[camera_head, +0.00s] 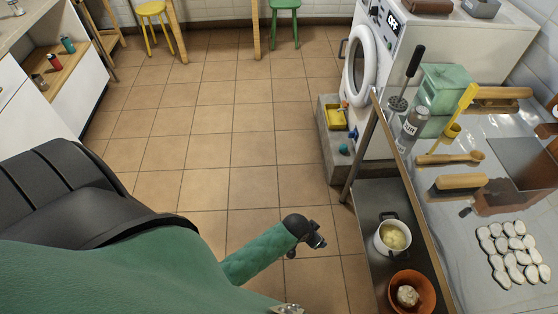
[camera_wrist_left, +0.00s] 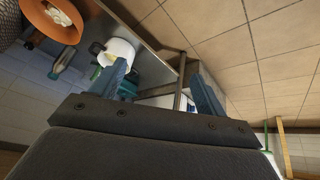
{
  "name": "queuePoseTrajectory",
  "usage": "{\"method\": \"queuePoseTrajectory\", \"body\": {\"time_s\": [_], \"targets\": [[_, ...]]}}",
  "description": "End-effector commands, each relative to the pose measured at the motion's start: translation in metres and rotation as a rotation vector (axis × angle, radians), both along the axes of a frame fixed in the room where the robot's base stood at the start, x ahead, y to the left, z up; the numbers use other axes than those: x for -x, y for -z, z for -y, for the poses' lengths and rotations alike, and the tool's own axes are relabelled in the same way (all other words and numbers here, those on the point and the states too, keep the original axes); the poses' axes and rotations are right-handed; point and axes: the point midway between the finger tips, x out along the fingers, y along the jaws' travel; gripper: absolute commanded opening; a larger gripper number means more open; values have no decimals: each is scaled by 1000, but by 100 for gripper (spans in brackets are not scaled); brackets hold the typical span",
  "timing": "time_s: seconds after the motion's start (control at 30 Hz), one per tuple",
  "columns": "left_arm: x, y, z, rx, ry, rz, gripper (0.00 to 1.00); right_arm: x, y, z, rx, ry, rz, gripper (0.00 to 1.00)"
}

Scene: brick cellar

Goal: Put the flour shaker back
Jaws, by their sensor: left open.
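A grey metal cylinder with a printed label (camera_head: 411,130) stands upright on the left edge of the worktop; it looks like the flour shaker, but its label is too small to read. My left gripper (camera_head: 314,240) is over the tiled floor, left of the worktop and well apart from this cylinder. In the left wrist view, its two fingers (camera_wrist_left: 163,88) are spread with nothing between them. My right gripper is not in view.
A shelf under the worktop holds a white pot (camera_head: 392,237) and an orange bowl (camera_head: 411,293). A green canister (camera_head: 443,88), a brush (camera_head: 458,184) and dumplings (camera_head: 513,252) are on the worktop (camera_head: 440,222). An open drawer (camera_head: 62,62) holds bottles.

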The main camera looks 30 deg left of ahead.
Motion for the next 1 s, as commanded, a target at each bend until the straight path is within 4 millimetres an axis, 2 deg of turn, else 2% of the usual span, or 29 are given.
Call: {"method": "queuePoseTrajectory", "body": {"time_s": [0.03,0.2,0.3,0.4,0.53,1.0], "targets": [[32,20,-4,-15,-20,-57,75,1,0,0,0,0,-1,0],[116,66,-20,-74,-68,-206,75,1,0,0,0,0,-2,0],[151,81,-26,-98,-86,-268,75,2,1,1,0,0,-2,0],[173,90,-30,-114,-97,-305,75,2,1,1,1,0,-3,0],[182,93,-32,-120,-101,-321,75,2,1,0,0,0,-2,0],[181,93,-32,-120,-100,-320,75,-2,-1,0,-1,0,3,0]]}}
